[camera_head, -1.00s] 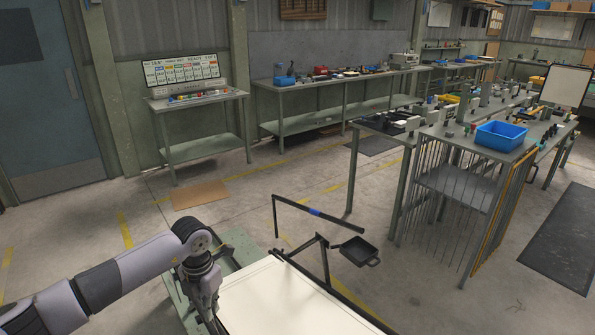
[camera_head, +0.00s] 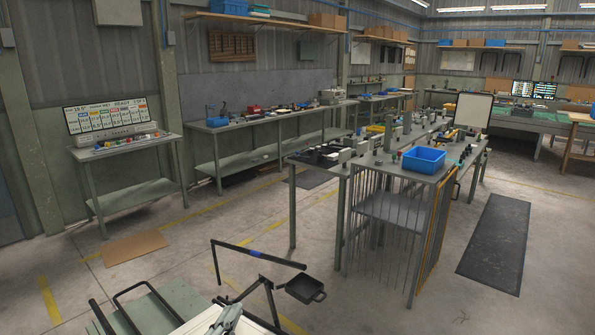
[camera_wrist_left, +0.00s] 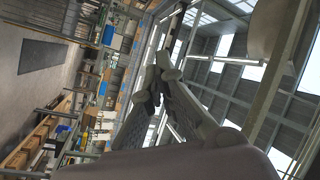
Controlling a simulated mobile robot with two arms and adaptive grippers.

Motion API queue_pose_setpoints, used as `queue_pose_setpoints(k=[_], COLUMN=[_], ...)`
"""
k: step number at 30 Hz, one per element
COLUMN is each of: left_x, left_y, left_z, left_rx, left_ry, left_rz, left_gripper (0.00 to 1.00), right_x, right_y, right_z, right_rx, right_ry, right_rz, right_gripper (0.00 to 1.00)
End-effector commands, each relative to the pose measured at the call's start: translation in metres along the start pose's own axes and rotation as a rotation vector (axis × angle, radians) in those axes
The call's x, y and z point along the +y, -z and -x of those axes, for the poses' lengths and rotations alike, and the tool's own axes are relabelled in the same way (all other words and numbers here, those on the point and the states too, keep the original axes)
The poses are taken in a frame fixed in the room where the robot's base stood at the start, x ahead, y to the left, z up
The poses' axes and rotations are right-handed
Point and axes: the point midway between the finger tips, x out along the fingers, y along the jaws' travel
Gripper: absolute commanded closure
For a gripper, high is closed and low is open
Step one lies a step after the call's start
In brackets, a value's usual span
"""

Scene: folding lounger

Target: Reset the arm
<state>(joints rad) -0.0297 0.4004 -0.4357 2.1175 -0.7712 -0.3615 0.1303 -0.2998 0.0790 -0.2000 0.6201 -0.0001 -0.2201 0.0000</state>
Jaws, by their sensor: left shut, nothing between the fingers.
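My left gripper (camera_head: 226,318) shows at the bottom edge of the head view, in front of the pale panel of the folding lounger (camera_head: 200,320). It is shut and empty. In the left wrist view my left gripper (camera_wrist_left: 158,82) has its fingers together, with nothing between them. The lounger's black bar with a blue band (camera_head: 257,254) stands up beyond the panel. A small black tray (camera_head: 303,289) is at the right of the frame. Most of my left arm is out of the head view. My right gripper is not seen.
A metal workbench (camera_head: 385,172) with a blue bin (camera_head: 424,159) on it stands to the right. A side table (camera_head: 135,193) with a sign board is at the left. A cardboard sheet (camera_head: 134,248) and a dark mat (camera_head: 497,241) lie on the floor.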

Motion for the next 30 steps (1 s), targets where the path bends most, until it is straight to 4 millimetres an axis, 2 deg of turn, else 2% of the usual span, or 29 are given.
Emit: queue_pose_setpoints(k=[1, 4, 6, 9, 15, 23, 30], left_x=[0.005, 0.024, 0.045, 0.072, 0.110, 0.138, 0.192], left_y=[-0.028, -0.081, -0.108, -0.127, -0.131, -0.110, -0.152], left_z=[0.018, 0.063, 0.102, 0.153, 0.232, 0.314, 0.312], left_rx=[-0.151, -0.451, -0.644, -0.853, -1.123, -1.359, -1.388], left_ry=[-0.006, -0.051, -0.109, -0.196, -0.355, -0.549, -0.572], left_rz=[0.107, 0.297, 0.411, 0.528, 0.672, 0.792, 0.786], left_gripper=[1.00, 1.00, 1.00, 1.00, 1.00, 1.00, 1.00], right_x=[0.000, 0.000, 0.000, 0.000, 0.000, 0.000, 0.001], right_y=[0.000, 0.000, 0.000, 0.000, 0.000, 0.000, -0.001], right_z=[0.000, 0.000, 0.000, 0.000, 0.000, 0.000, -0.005], right_rx=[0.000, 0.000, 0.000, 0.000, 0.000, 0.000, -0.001], right_ry=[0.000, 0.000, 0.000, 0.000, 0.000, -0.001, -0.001], right_rz=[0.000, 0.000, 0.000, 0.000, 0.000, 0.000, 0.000], right_gripper=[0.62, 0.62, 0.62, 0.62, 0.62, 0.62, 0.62])
